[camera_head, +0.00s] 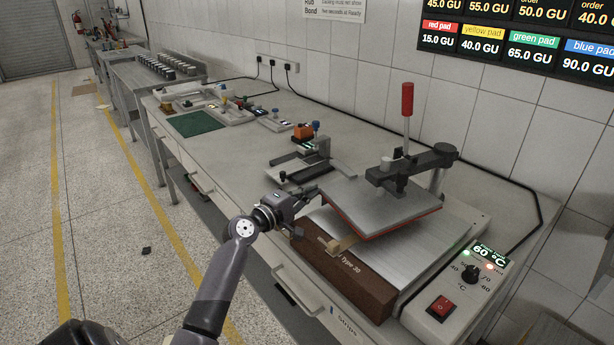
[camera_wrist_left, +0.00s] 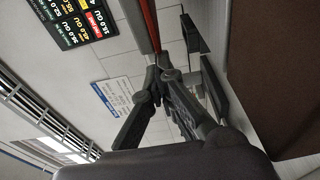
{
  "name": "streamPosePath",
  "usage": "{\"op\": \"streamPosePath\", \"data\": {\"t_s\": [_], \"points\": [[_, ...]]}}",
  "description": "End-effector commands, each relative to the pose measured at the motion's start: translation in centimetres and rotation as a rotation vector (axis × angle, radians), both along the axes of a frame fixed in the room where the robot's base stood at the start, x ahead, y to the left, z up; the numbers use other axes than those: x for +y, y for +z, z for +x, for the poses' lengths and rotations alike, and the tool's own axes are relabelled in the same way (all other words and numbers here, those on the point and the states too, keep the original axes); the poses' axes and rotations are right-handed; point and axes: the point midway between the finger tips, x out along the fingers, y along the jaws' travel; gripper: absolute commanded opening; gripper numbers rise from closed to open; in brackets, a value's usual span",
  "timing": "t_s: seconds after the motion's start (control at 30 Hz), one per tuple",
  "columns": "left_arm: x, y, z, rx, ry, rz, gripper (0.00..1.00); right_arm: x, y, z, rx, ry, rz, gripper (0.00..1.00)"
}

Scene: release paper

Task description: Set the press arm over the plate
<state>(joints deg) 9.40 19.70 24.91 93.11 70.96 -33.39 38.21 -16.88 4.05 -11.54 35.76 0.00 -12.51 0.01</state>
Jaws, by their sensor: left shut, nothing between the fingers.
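The press has a grey upper platen (camera_head: 375,197) with a red-orange underside, carried by a black press arm (camera_head: 425,168) on a post. A red upright handle (camera_head: 407,100) stands above it. The platen is raised and overlaps the silver lower plate (camera_head: 435,245) in the head view; how squarely it lies over it I cannot tell. My left gripper (camera_head: 312,194) is shut and empty, its tips close to the platen's left corner; contact is unclear. In the left wrist view the shut fingers (camera_wrist_left: 155,82) show beside a red edge (camera_wrist_left: 150,22). My right gripper is not in view.
A brown block (camera_head: 345,270) fronts the press. A control box (camera_head: 462,285) with dial and red switch stands at right. A green mat (camera_head: 193,124) and several small tools lie farther along the bench.

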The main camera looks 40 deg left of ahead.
Motion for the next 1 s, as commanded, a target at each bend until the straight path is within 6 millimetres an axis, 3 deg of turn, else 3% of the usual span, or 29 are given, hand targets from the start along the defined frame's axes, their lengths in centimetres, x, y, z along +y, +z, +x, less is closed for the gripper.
{"op": "streamPosePath", "data": {"t_s": [0.03,0.33,0.53,1.0], "points": [[-0.8,0.7,-0.5,0.004,0.014,-0.005,0.00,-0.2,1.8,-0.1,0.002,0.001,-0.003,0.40],[-4.4,0.6,-3.4,0.001,0.106,-0.003,0.00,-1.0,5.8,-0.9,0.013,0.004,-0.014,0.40],[-6.1,0.3,-4.6,-0.002,0.108,-0.001,0.00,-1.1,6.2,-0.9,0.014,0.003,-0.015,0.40],[-6.5,0.0,-4.4,0.003,0.100,-0.004,0.00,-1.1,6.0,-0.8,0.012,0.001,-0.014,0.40]]}}
